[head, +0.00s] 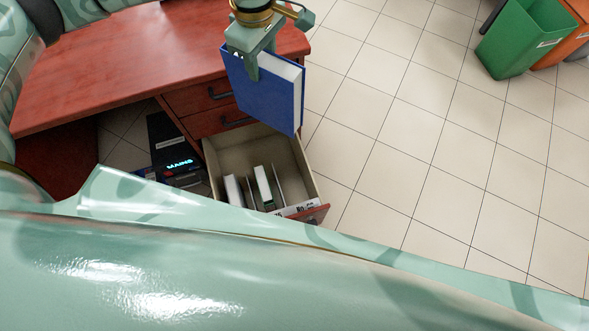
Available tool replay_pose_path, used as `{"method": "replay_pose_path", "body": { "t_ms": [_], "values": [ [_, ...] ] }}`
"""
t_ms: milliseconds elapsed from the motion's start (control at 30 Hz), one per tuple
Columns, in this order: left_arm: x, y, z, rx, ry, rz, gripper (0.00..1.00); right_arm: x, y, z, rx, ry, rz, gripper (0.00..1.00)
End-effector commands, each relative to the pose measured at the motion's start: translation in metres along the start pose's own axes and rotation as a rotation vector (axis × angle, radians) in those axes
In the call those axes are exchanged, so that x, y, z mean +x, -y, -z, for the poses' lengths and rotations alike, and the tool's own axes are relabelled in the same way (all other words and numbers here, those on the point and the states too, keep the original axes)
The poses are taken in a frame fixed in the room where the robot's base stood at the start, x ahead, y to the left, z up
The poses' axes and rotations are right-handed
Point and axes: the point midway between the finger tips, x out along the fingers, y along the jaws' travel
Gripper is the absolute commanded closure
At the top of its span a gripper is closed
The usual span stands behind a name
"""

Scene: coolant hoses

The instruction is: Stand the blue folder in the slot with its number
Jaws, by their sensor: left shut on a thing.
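The blue folder (262,90) is upright, with its blue cover toward me and its white page edges to the right. My left gripper (252,62) is shut on its top edge and holds it in the air above the open drawer (218,157). The drawer has thin dividers and a couple of white-edged folders (264,188) standing in it. White number labels (302,208) show at its front, only partly readable. My arm hides part of the drawer's near left side. My right gripper is not in view.
The drawer belongs to a red-brown desk (140,58) with closed drawers above it. A black box with a lit "MAINS" display (180,163) stands left of the drawer. A green bin (522,40) and an orange bin (567,40) stand far right. The tiled floor between is clear.

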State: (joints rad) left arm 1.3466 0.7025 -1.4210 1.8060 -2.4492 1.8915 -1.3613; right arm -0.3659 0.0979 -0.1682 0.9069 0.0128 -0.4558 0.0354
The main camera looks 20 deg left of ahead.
Motion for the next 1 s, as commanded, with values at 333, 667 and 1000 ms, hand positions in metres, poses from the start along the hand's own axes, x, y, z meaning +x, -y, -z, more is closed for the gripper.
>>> {"method": "replay_pose_path", "body": {
  "t_ms": [333,667,1000],
  "values": [
    [0.146,-0.027,-0.006,-0.741,-0.002,0.012,1.00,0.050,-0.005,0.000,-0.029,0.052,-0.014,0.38],
    [0.278,-0.038,-0.016,-1.433,-0.006,0.012,1.00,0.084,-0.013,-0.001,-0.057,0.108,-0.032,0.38],
    [0.407,-0.032,-0.030,-2.044,-0.012,0.013,1.00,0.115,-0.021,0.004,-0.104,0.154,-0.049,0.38]
  ]
}}
